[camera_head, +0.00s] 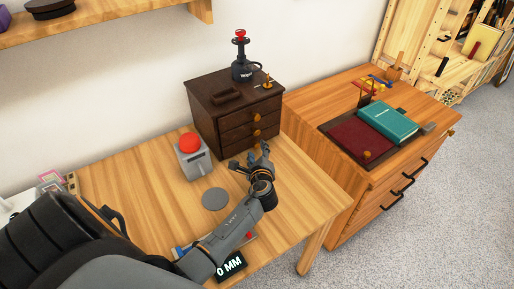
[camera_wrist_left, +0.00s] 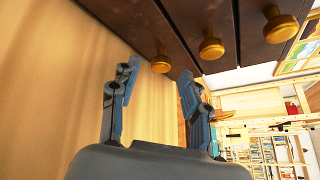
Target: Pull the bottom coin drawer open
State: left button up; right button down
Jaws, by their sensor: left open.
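A small dark brown coin cabinet (camera_head: 220,108) with three drawers stands at the back of the wooden table, its drawers looking shut. Round brass knobs show on the drawer fronts, including the top one (camera_head: 257,117) and the middle one (camera_head: 257,132). In the left wrist view the bottom drawer's knob (camera_wrist_left: 161,62) is the one nearest the table top. My left gripper (camera_head: 252,157) is open in front of the bottom drawer. In the wrist view its fingers (camera_wrist_left: 158,74) stand either side of the line to that knob, apparently not touching it. My right gripper is not seen.
A grey box with a red dome (camera_head: 192,156) and a flat grey disc (camera_head: 215,199) are left of my forearm. A black bottle-like object (camera_head: 242,69) stands on the cabinet. A wooden dresser (camera_head: 385,180) adjoins on the right. The table right of my gripper is clear.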

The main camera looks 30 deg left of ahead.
pick_arm(q)
jog(key=shift+x, duration=1.4)
jog(key=shift+c, duration=0.4)
grip_shut()
